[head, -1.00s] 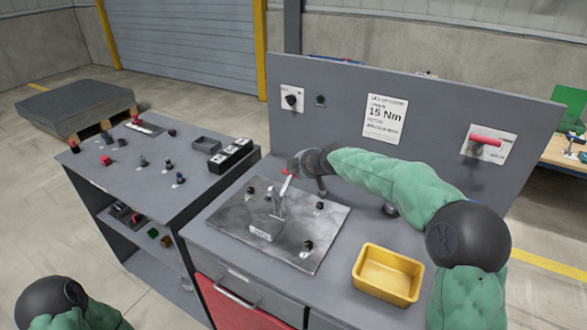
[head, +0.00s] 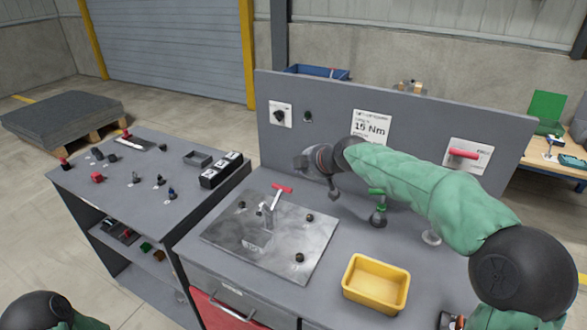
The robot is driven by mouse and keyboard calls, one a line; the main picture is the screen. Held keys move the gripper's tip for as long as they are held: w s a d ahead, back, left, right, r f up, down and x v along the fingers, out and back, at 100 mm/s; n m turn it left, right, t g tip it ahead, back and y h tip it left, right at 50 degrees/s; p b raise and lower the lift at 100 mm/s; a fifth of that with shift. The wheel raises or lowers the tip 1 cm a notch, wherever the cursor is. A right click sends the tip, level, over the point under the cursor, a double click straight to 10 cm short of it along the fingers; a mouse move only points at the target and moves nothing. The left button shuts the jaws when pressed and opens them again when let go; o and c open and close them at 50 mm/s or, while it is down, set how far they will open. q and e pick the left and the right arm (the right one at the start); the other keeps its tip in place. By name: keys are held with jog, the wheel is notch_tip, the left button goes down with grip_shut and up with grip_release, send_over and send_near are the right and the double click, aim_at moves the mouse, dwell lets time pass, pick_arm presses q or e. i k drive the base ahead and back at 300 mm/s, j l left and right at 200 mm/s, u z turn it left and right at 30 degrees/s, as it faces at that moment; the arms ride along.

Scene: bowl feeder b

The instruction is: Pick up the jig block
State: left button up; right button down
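A grey block (head: 257,242), which looks like the jig block, sits on the metal plate (head: 227,232) of the bench. Its outline blends into the plate. A clamp with a red T-handle (head: 282,188) stands at the block's back edge. My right gripper (head: 302,163) is above and behind the red handle, apart from it and from the block. It is small and dark, and its fingers are not clear. Nothing shows hanging from it. My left gripper is out of view; only part of my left arm shows at the bottom left.
A yellow bin (head: 376,285) stands right of the plate. Black knobs (head: 299,257) stick up from the plate. A grey back panel (head: 430,125) rises behind my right arm, with a green-handled fitting (head: 378,205) below the arm. The left table (head: 130,195) holds several small parts.

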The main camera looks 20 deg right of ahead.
aim_at(258, 241)
jog(key=k+j, duration=0.25)
jog(key=k, duration=0.2)
jog(key=k+j, duration=0.3)
jog(key=k, duration=0.2)
